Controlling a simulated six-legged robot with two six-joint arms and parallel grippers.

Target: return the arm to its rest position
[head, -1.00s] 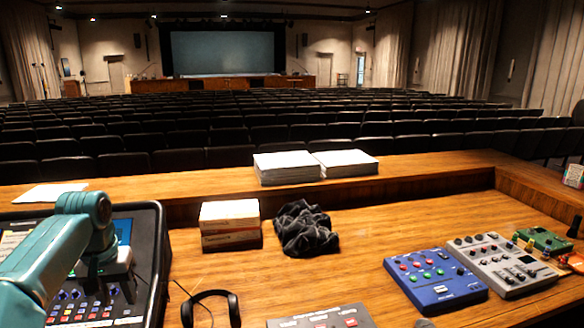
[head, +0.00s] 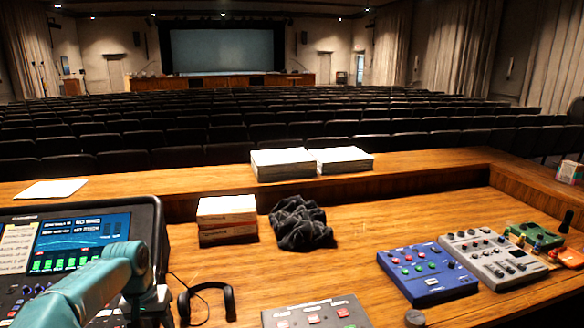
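My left arm (head: 88,291) comes in from the lower left, a teal link bent at a rounded joint. Below that joint a grey end part (head: 150,303) drops toward the bottom edge, at the right side of the mixing console (head: 143,212). The fingertips of my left gripper do not show, so its opening cannot be told. No held thing is visible. My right arm and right gripper are out of view.
Headphones (head: 207,287) lie close right of my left arm. Paper boxes (head: 227,218), a dark cloth (head: 301,224), a grey box with red buttons (head: 316,315), a blue pedal (head: 428,272) and a grey pedal (head: 492,258) sit on the wooden desk (head: 350,265). Its middle is clear.

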